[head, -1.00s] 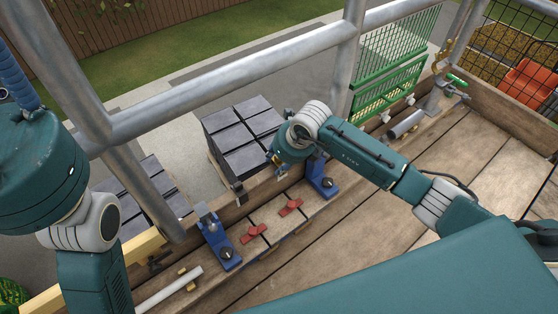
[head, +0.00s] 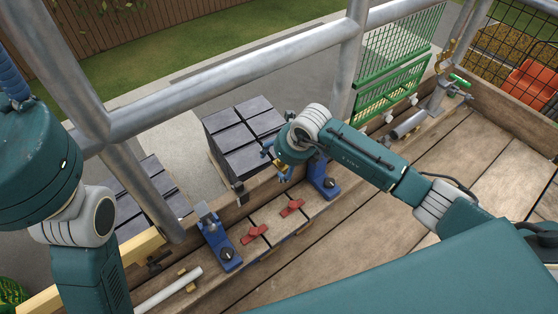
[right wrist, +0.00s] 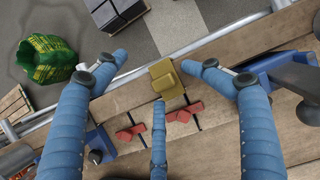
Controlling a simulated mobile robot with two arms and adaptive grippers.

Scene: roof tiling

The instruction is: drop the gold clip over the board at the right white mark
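The gold clip (right wrist: 167,79) sits at the top edge of the upright wooden board (right wrist: 228,53), between the spread blue fingers of my right gripper (right wrist: 156,76). In the right wrist view the fingertips stand apart from the clip. In the head view the clip (head: 282,169) shows partly under my right gripper (head: 277,163), at the board (head: 262,190). I cannot make out the white mark, nor how far the clip is seated. My left arm fills the left edge of the head view; its gripper is out of frame.
Blue clamps (head: 219,240) and (head: 322,178) stand on the planks either side of two red handles (head: 255,233) and (head: 291,207). A dark clip (head: 238,190) is on the board further left. Stacked dark tiles (head: 240,135) and a metal rail (head: 230,83) lie beyond.

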